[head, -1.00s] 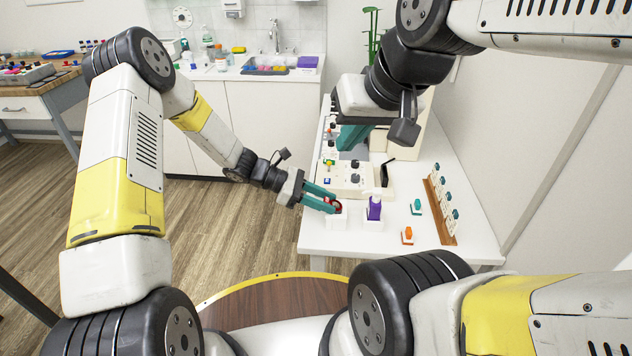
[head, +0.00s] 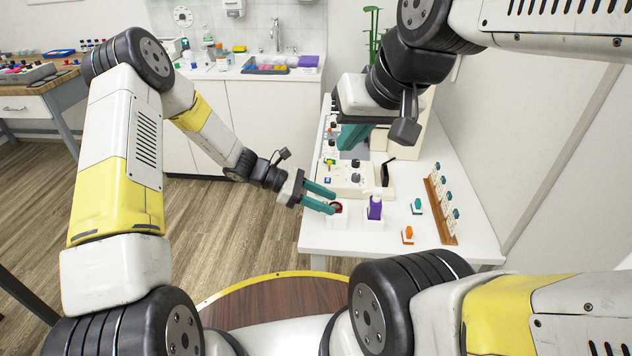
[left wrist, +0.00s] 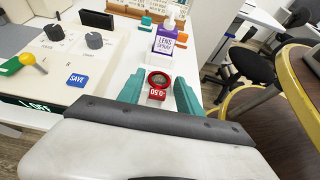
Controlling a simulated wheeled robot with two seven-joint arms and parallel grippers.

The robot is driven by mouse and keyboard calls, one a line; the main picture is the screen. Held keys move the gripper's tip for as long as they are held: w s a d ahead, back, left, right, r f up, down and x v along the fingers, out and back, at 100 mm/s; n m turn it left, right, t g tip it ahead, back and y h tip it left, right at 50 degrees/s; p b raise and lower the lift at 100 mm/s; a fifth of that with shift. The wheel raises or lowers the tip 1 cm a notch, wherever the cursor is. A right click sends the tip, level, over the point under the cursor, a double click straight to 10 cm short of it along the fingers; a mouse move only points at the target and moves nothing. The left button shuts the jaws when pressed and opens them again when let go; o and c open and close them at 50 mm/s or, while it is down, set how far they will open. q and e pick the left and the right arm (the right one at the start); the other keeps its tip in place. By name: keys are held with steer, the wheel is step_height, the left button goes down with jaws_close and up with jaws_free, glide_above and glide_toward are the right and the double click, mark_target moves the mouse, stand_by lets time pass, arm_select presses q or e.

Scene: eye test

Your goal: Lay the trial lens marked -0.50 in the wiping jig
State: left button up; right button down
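The trial lens marked -0.50 (left wrist: 158,84) has a red rim and a red tag. It sits at the white block-like wiping jig (head: 338,222), low between my left fingers; how fully it is seated is hard to tell. In the head view the red lens (head: 338,207) is partly hidden by a finger. My left gripper (head: 333,202) is open, its teal fingers standing apart on either side of the lens, as the left wrist view also shows (left wrist: 160,78). My right gripper (head: 352,137) hangs above the back of the table; its fingertips are too hidden to judge.
A purple lens spray bottle (head: 375,208) stands just right of the jig. Orange (head: 408,233) and teal (head: 416,206) items and a wooden rack (head: 440,209) are farther right. A control box with knobs (head: 345,178) is behind. The table's front (head: 350,243) is clear.

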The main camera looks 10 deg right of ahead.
arm_select(q)
steer(key=shift+o, duration=1)
steer(key=v, duration=0.7)
steer(key=shift+a+r, duration=0.25)
steer(key=shift+a, duration=0.05)
